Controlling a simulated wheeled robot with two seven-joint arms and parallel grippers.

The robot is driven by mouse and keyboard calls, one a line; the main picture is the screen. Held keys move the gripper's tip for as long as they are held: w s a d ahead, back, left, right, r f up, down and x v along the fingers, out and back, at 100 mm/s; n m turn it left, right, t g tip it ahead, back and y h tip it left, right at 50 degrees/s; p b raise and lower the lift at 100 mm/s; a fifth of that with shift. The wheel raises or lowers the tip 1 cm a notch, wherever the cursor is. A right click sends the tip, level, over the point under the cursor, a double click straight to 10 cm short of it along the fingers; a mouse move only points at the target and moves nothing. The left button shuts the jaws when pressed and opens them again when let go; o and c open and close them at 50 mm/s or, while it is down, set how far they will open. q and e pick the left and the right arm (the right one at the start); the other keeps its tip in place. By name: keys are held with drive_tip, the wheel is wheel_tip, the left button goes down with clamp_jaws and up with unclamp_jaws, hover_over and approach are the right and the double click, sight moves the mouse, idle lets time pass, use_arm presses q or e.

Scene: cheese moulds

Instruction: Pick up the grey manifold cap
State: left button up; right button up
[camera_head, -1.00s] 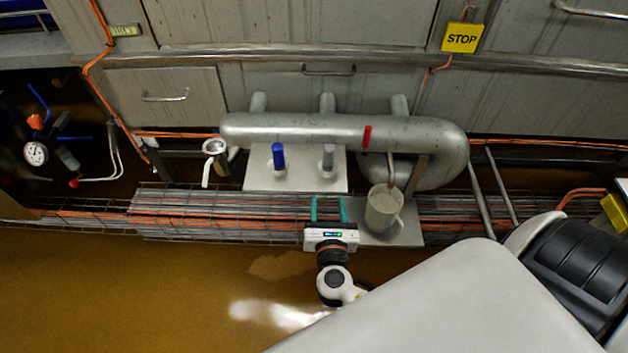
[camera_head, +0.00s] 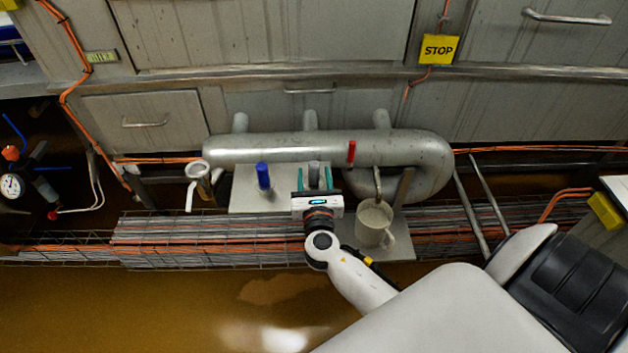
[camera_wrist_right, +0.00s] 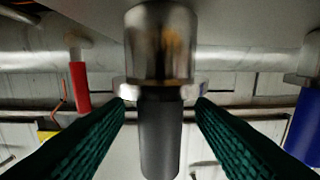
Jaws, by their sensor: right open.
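The grey manifold cap (camera_head: 314,173) stands on a short metal fitting beside a blue cap (camera_head: 263,176), in front of the big pipe. My right gripper (camera_head: 314,180) is open, with its green fingers on either side of the grey cap in the head view. In the right wrist view the grey cap (camera_wrist_right: 160,135) shows between the two green fingers (camera_wrist_right: 160,125), with a gap on each side. A metal fitting (camera_wrist_right: 160,45) is above it in that picture. I see no contact. My left gripper is not in view.
The large silver pipe (camera_head: 270,149) runs just behind the caps, with a red handle (camera_head: 351,153) on it. A metal mug (camera_head: 374,224) stands close to the right of my gripper. A wire cable tray (camera_head: 200,236) runs along the front.

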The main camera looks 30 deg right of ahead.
drive_tip(key=shift+w+d, duration=0.25)
drive_tip(key=shift+w, duration=0.2)
clamp_jaws()
drive_tip(key=shift+r, duration=0.2)
